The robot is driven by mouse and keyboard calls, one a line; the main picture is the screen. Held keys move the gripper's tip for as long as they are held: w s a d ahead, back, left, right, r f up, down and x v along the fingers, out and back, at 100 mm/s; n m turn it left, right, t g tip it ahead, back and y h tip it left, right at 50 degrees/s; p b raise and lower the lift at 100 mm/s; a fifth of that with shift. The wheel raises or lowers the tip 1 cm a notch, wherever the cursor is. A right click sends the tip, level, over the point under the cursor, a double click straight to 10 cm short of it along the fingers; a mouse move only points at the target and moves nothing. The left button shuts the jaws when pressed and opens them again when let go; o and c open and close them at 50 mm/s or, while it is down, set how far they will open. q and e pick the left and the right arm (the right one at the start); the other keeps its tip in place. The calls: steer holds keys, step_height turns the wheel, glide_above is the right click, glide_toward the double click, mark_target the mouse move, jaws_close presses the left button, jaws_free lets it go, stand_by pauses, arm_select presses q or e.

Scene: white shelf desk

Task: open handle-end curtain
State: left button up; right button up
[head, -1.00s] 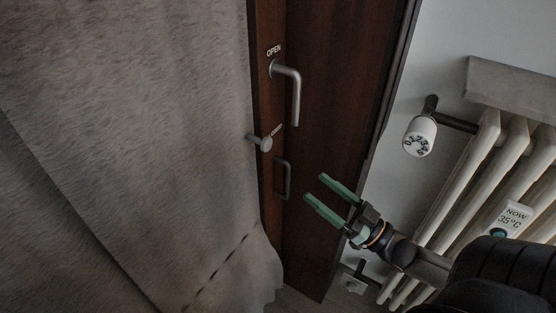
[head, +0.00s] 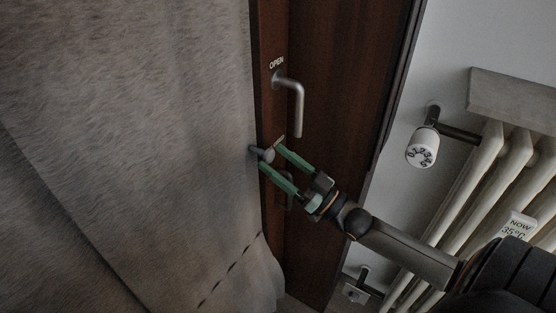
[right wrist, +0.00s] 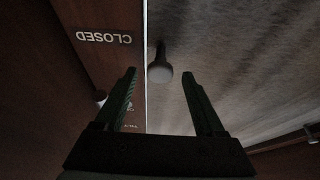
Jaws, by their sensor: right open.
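The grey-brown curtain (head: 130,140) covers the left of the head view, its right edge hanging along the dark wooden frame. It also fills the right of the right wrist view (right wrist: 240,60). A small grey knob (head: 267,155) sits at the curtain's edge, below the silver door handle (head: 297,105). My right gripper (head: 271,153) is open, with its green fingers reaching to either side of the knob. In the right wrist view the knob (right wrist: 160,70) shows between the two fingertips, so the jaws are not shut on it. My left gripper is not in view.
A dark wooden door (head: 340,90) stands behind my right arm. A white radiator (head: 470,190) with a thermostat valve (head: 422,148) is at the right. An upside-down "CLOSED" label (right wrist: 104,38) shows on the wood in the right wrist view.

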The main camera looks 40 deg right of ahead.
steer(key=shift+w, duration=0.15)
steer(key=shift+c, duration=0.2)
jaws_close()
stand_by(0.3)
steer(key=shift+a, duration=0.1)
stand_by(0.8)
